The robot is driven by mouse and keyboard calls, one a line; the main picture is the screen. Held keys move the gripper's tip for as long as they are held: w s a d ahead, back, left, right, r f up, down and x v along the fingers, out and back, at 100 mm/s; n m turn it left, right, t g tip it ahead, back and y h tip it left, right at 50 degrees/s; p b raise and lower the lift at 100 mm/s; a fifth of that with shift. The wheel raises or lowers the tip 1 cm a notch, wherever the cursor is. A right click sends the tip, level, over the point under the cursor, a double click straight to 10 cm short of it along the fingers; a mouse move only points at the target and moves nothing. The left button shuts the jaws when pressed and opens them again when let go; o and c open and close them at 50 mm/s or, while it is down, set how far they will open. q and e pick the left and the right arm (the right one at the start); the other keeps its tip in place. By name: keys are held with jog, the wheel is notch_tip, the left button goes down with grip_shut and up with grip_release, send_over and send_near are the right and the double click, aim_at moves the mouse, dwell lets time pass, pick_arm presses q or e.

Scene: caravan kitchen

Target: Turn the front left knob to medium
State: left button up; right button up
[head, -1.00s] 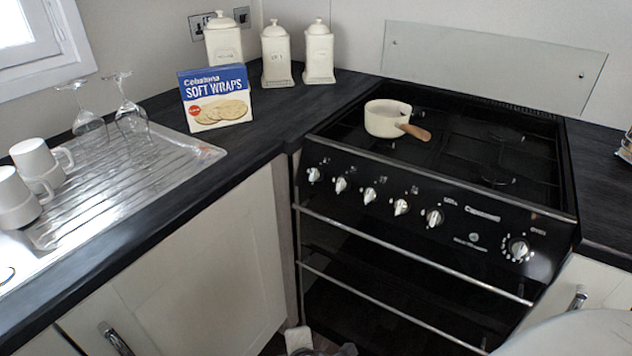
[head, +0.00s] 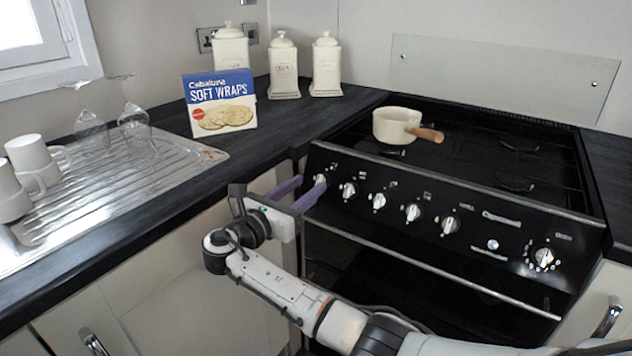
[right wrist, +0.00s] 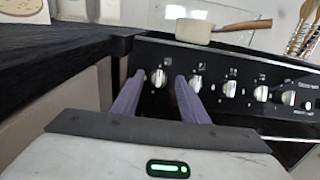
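The black stove has a row of silver knobs on its sloped front panel (head: 473,243). The leftmost knob (head: 320,180) is partly behind my right gripper in the head view. My right gripper (head: 309,184) is open, with its purple fingers reaching toward that knob. In the right wrist view, the leftmost knob (right wrist: 159,77) shows between the two fingertips (right wrist: 159,74); whether they touch it, I cannot tell. The second knob (right wrist: 195,83) is just right of the right finger. Which knob is labelled front left is too small to read. My left gripper is not in view.
A cream pan (head: 393,127) with a wooden handle stands on the hob's left side. An oven rail (head: 430,268) runs below the knobs. The dark counter's edge (right wrist: 85,55) is close left of the fingers. A wraps box (head: 220,103) stands on the counter.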

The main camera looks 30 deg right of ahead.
aim_at(319, 176)
jog(key=shift+x, duration=2.45)
